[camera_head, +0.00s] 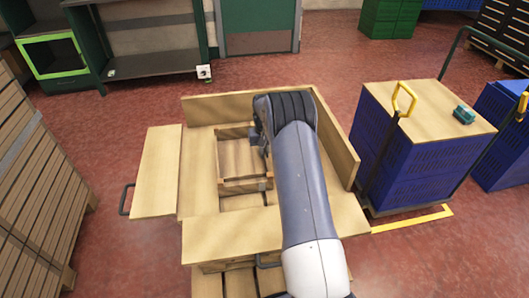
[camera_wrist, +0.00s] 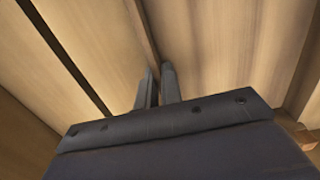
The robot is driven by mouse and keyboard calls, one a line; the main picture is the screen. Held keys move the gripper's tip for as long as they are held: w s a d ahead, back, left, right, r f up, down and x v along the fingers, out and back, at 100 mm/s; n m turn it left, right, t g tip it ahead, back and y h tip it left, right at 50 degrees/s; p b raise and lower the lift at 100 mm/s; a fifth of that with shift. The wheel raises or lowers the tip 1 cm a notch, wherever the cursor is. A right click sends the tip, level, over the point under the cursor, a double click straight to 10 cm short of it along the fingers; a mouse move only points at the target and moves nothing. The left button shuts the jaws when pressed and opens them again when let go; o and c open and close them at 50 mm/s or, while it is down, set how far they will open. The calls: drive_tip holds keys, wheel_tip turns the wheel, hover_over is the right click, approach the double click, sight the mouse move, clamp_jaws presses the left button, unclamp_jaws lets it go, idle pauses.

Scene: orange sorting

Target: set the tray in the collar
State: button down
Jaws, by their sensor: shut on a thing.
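The tray (camera_head: 243,186) is a shallow wooden box with a thin divider. In the head view it is over the opening of the pale wooden collar (camera_head: 226,107), towards the back. Below its front wall a strip of the opening shows slatted wood. I cannot tell whether the tray rests on anything or hangs. My gripper (camera_head: 262,148) is at the tray's right part, largely hidden by my arm. In the wrist view my gripper (camera_wrist: 157,88) is shut on the thin upright divider of the tray (camera_wrist: 215,45), with pale panels either side.
A raised board (camera_head: 338,145) stands along the right side. A flat board (camera_head: 156,170) juts out left beside a dark handle. A blue crate stack (camera_head: 405,150) with a wooden top stands close on the right. Slatted wood stacks (camera_head: 40,180) stand far left. Red floor lies between.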

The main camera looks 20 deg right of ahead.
drive_tip(key=shift+f, duration=0.1)
drive_tip(key=c, duration=1.6)
unclamp_jaws()
wheel_tip(320, 180, up, 12)
drive_tip(key=shift+r+p, duration=0.15)
drive_tip(key=shift+p, duration=0.6)
